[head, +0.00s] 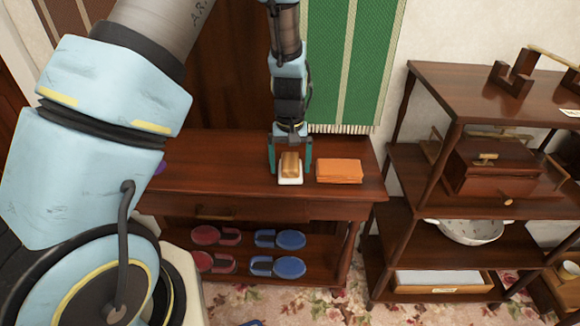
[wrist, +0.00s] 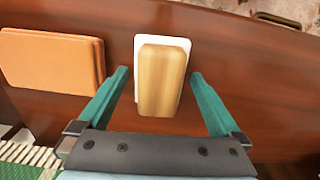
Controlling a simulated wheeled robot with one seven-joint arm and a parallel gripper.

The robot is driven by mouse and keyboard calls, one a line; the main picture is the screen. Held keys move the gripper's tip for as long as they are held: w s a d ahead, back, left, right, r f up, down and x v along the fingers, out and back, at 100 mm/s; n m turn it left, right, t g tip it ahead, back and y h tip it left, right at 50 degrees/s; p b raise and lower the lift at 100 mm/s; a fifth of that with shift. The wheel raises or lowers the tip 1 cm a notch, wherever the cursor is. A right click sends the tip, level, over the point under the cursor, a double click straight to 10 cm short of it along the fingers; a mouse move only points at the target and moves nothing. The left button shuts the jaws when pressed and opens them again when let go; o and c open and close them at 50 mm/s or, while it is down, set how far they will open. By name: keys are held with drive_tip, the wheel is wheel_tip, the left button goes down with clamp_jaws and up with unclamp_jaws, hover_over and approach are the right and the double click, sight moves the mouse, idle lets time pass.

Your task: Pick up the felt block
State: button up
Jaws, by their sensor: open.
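The felt block (head: 290,164) is a wooden-topped block with a white layer beneath, on the dark wood table (head: 222,184). In the wrist view the block (wrist: 161,82) shows its pale grained wood top, with the white layer (wrist: 160,39) showing past its upper and left edges. My gripper (head: 290,170) points down over the table with its two teal fingers apart. In the wrist view my gripper (wrist: 159,74) has one finger on each side of the block, with a visible gap on both sides. The block's near end comes close to the gripper body.
An orange flat stack (head: 339,171) lies close to the right of the block; in the wrist view it (wrist: 50,62) is left of a finger. Red and blue slippers (head: 277,239) sit on the shelf below. A shelf unit (head: 480,90) stands right.

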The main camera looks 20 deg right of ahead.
sight(290, 161)
drive_tip(key=shift+c, duration=0.2)
drive_tip(key=c, duration=1.2)
wheel_tip(290, 161, up, 10)
drive_tip(key=shift+r+b, duration=0.1)
drive_tip(key=shift+b, duration=0.5)
drive_tip(key=o, duration=0.8)
drive_tip(key=c, duration=0.6)
drive_tip(key=shift+a, duration=0.15)
